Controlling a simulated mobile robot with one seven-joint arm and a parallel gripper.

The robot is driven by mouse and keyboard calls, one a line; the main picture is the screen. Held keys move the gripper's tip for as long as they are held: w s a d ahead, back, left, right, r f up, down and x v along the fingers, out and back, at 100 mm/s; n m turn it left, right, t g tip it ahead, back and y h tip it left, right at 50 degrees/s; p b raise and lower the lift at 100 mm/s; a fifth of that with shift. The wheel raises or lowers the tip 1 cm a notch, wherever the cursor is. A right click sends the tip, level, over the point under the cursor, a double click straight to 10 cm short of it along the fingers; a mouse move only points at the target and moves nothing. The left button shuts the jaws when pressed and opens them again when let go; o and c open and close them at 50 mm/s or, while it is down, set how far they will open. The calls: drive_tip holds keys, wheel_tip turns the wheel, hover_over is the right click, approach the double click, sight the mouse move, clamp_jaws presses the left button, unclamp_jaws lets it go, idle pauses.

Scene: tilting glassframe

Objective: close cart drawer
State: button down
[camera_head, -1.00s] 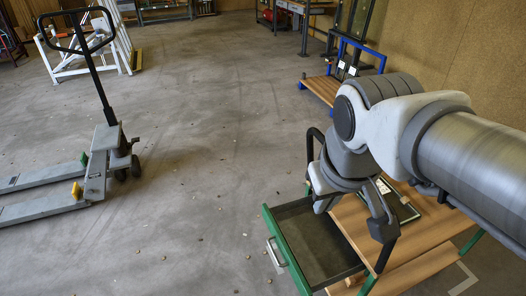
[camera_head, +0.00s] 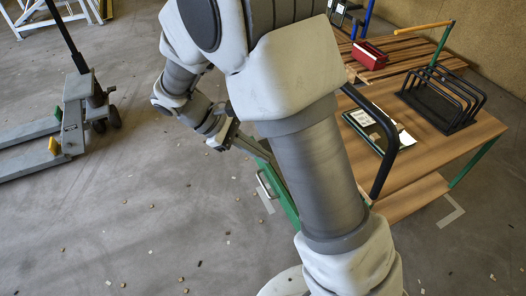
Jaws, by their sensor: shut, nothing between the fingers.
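The cart (camera_head: 436,168) has a wooden top and stands right of my arm. Its drawer has a green front (camera_head: 285,206) with a pale metal handle (camera_head: 264,185), facing left. The front stands out to the left of the cart's top; my arm hides most of the drawer, so I cannot tell how far it is open. My gripper (camera_head: 224,138) is shut and empty, at the far end of the drawer front on its outer side. I cannot tell whether it touches the front.
On the cart lie a dark green-framed panel (camera_head: 371,128) and a black wire rack (camera_head: 445,99). A black curved push bar (camera_head: 386,150) rises at its edge. A red box (camera_head: 370,54) sits on a slatted wooden platform behind. A pallet jack (camera_head: 72,125) stands left; floor between is mostly clear, with small debris.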

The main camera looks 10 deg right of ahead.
drive_tip(key=a+f+n+t+h+b, duration=0.2)
drive_tip(key=a+f+n+h+b, duration=0.1)
drive_tip(key=f, duration=0.6)
drive_tip(key=w+a+f+n+t+h+b, duration=0.1)
drive_tip(key=a+f+n+t+h+b, duration=0.2)
drive_tip(key=f, duration=0.6)
drive_tip(key=a+f+n+t+h+b, duration=0.2)
drive_tip(key=a+f+n, duration=0.15)
drive_tip(key=f, duration=0.55)
drive_tip(key=b+x, duration=0.2)
drive_tip(key=x, duration=1.2)
drive_tip(key=shift+d, duration=0.35)
drive_tip(key=shift+s+n, duration=0.1)
drive_tip(key=shift+n, duration=0.15)
drive_tip(key=p+x, duration=0.1)
drive_tip(key=x, duration=1.8)
drive_tip(key=shift+s+d+r+p, duration=0.1)
drive_tip(key=shift+d+r+p, duration=0.05)
drive_tip(key=shift+p, duration=0.15)
